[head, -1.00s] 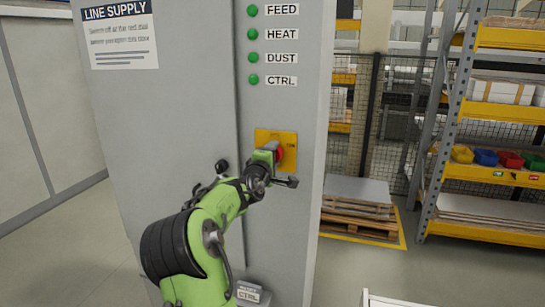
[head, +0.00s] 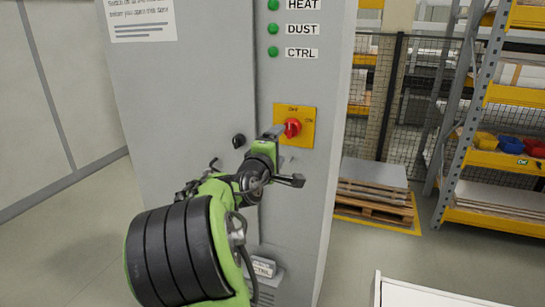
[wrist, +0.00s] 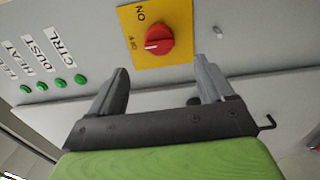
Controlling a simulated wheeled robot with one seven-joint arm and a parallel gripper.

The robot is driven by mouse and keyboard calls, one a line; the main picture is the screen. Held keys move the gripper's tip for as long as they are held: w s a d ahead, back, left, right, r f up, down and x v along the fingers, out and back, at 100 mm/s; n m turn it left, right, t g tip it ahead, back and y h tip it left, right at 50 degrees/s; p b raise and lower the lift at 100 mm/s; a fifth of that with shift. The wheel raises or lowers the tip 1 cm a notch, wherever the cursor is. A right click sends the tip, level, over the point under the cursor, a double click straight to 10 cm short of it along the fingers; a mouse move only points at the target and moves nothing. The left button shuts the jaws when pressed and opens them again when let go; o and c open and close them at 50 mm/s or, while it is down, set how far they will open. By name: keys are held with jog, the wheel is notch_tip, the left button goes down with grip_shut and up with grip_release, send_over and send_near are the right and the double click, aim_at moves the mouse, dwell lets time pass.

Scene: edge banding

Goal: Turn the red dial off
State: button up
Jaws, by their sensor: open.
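The red dial (head: 292,128) sits on a yellow plate (head: 308,140) on the grey cabinet, with OFF printed above it and ON to its upper right. In the wrist view the red dial (wrist: 159,40) shows whole, and its white mark points toward the OFF label. My gripper (head: 287,157) is open and empty, just in front of the cabinet. In the wrist view the fingers of my gripper (wrist: 161,72) are spread apart below the dial, and neither visibly touches it.
Several green lights (head: 272,51) labelled HEAT, DUST and CTRL are above the plate. A black knob (head: 239,141) is on the cabinet left of the dial. Shelving (head: 500,160) and a pallet (head: 375,205) stand to the right.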

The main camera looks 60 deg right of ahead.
jog(key=a, duration=0.4)
jog(key=shift+s+a, duration=0.15)
jog(key=shift+s, duration=0.2)
jog(key=shift+f, duration=0.1)
